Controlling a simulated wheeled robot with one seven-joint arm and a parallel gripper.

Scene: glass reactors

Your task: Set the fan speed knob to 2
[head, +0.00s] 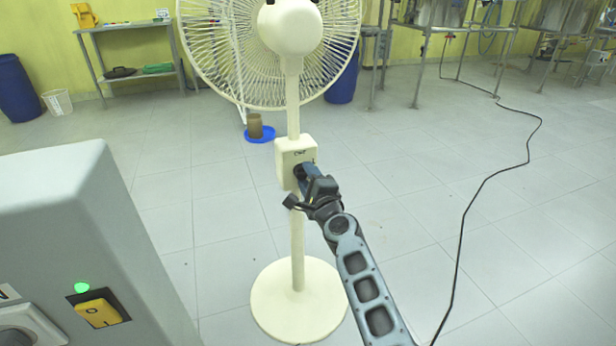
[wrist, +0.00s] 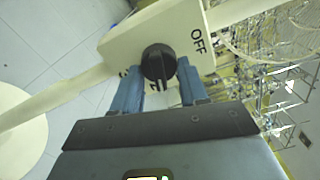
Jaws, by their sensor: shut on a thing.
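The white pedestal fan (head: 294,95) stands upright in the head view, with its control box (head: 289,152) midway up the pole. The black fan speed knob (wrist: 158,60) is on the box's face in the wrist view. My gripper (wrist: 158,68) has one blue finger on each side of the knob and is shut on it. "OFF" is readable beside the knob; the number marks on the finger side are partly hidden by the knob and fingers. In the head view my gripper (head: 304,173) covers most of the knob.
The fan's round base (head: 298,312) rests on the tiled floor. A grey cabinet with a yellow switch (head: 98,312) and green light stands at the near left. A blue dish (head: 260,135) with a brown jar lies behind the fan. A black cable crosses the floor at right.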

